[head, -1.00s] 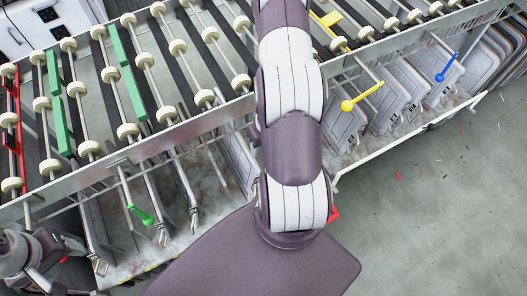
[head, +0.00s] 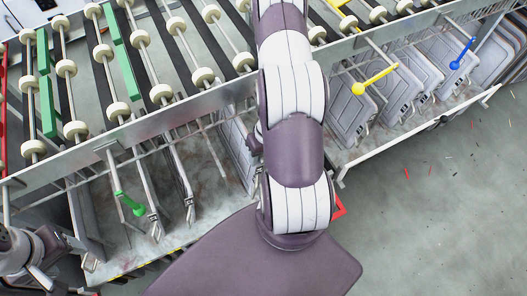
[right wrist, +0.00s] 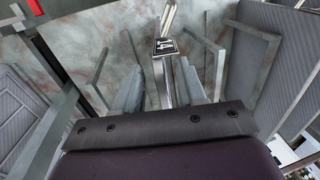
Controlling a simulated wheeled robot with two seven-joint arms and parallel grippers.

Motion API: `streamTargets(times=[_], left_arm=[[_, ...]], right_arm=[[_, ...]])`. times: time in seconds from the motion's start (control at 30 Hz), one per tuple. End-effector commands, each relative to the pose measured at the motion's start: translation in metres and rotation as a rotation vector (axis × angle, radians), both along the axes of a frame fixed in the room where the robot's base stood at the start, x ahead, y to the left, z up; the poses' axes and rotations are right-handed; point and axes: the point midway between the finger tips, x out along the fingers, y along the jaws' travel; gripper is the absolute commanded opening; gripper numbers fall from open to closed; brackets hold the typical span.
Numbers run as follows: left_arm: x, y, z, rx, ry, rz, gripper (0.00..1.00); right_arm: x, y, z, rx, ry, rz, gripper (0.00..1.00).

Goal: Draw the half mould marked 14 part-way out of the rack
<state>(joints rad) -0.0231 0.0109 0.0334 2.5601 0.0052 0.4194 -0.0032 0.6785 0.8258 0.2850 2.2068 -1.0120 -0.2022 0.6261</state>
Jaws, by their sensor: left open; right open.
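The rack (head: 215,112) runs across the head view, with half moulds standing on edge below its front rail. Narrow mould edges (head: 182,180) show at the lower left, and their marks are too small to read. In the right wrist view my right gripper (right wrist: 162,88) is open, with one finger on each side of a metal edge (right wrist: 166,82) topped by a dark label (right wrist: 164,48). I cannot read the label surely or tell whether the fingers touch the edge. My right gripper is not visible in the head view. My left gripper (head: 48,262) is at the lower left, partly cut off, and open.
Green (head: 130,203), yellow (head: 375,79) and blue (head: 463,52) knobbed levers stick out from the rack front. More moulds (head: 350,112) stand at the right. My right arm blocks the middle of the head view. Open floor (head: 440,190) lies at the right.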

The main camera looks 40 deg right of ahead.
Motion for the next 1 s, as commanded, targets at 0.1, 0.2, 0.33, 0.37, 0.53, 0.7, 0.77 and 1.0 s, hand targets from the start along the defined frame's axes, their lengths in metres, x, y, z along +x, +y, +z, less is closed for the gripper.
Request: streamTargets(times=[0.1, 0.2, 0.33, 0.37, 0.53, 0.7, 0.77, 1.0], left_arm=[[0.0, 0.0, -0.016, 0.0, 0.0, 0.0, 0.6], [0.0, 0.0, -0.019, 0.0, 0.0, 0.0, 0.6], [0.0, 0.0, -0.02, 0.0, 0.0, 0.0, 0.6], [0.0, 0.0, -0.02, 0.0, 0.0, 0.0, 0.6], [0.0, 0.0, -0.02, 0.0, -0.001, 0.0, 0.6], [0.0, 0.0, -0.02, 0.0, 0.0, 0.0, 0.6], [0.0, 0.0, -0.02, 0.0, 0.0, 0.0, 0.6], [0.0, 0.0, -0.02, 0.0, 0.0, 0.0, 0.6]], right_arm=[[0.001, 0.003, -0.02, 0.0, 0.001, 0.0, 0.4], [0.002, 0.004, -0.026, 0.0, 0.0, 0.001, 0.4], [0.002, 0.005, -0.028, 0.0, 0.0, 0.001, 0.4], [0.002, 0.005, -0.028, 0.0, 0.0, 0.001, 0.4], [0.002, 0.005, -0.028, 0.0, 0.0, 0.001, 0.4], [0.002, 0.005, -0.028, 0.0, 0.0, 0.001, 0.0], [0.002, 0.005, -0.028, 0.0, 0.0, 0.001, 0.0], [0.002, 0.005, -0.028, 0.0, 0.0, 0.0, 0.0]])
